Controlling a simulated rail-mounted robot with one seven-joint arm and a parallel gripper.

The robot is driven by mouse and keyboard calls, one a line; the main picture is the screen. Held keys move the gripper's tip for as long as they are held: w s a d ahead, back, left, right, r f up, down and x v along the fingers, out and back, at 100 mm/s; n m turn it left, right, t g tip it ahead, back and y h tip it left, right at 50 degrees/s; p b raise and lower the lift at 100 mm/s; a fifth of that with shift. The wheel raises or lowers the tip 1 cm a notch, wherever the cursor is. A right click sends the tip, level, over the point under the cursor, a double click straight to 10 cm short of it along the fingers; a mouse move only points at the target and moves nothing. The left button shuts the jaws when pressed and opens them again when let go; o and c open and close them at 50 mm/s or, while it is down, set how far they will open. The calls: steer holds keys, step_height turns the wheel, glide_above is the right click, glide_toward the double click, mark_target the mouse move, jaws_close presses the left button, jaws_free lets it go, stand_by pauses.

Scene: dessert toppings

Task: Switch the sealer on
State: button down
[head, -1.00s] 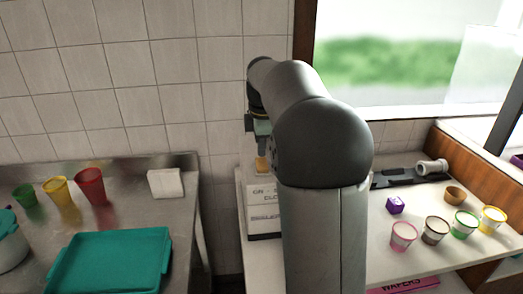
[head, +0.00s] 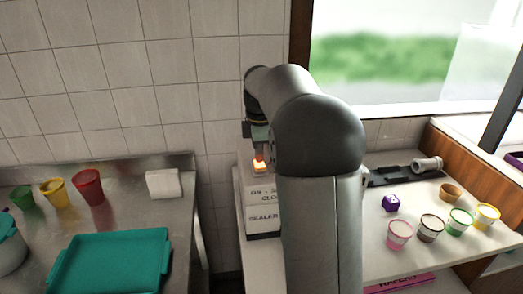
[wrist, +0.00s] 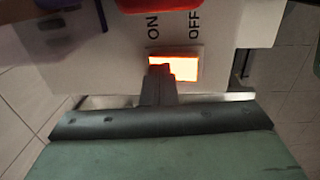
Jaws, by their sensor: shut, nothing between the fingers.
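The sealer (head: 264,218) is a white box with printed labels, partly hidden behind my arm in the head view. Its switch (head: 260,169) glows bright orange on top. In the wrist view the lit switch (wrist: 183,68) lies by the printed words ON and OFF on the white surface. My gripper (wrist: 159,72) is shut and empty, with its fingertips over the ON-side end of the switch, seeming to touch it. In the head view my gripper (head: 259,156) points down at the switch.
A teal tray (head: 112,232), coloured cups and a white block (head: 163,183) are on the steel table at left. A gap separates the two surfaces.

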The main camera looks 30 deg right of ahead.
mark_target(260, 165)
steer(key=shift+s, duration=0.1)
steer(key=shift+s+a+r, duration=0.15)
steer(key=shift+s+a, duration=0.05)
steer(key=shift+s, duration=0.45)
steer(key=r+p, duration=0.2)
steer(key=r, duration=0.1)
steer(key=r+p, duration=0.1)
steer(key=r, duration=0.1)
steer(key=shift+s+a+p, duration=0.1)
steer(key=shift+s+p, duration=0.15)
steer(key=shift+p, duration=0.1)
step_height(260, 165, up, 9)
steer(key=s+b, duration=0.1)
steer(key=shift+s+a+b, duration=0.15)
steer(key=shift+a+b, duration=0.05)
steer(key=shift+b, duration=0.15)
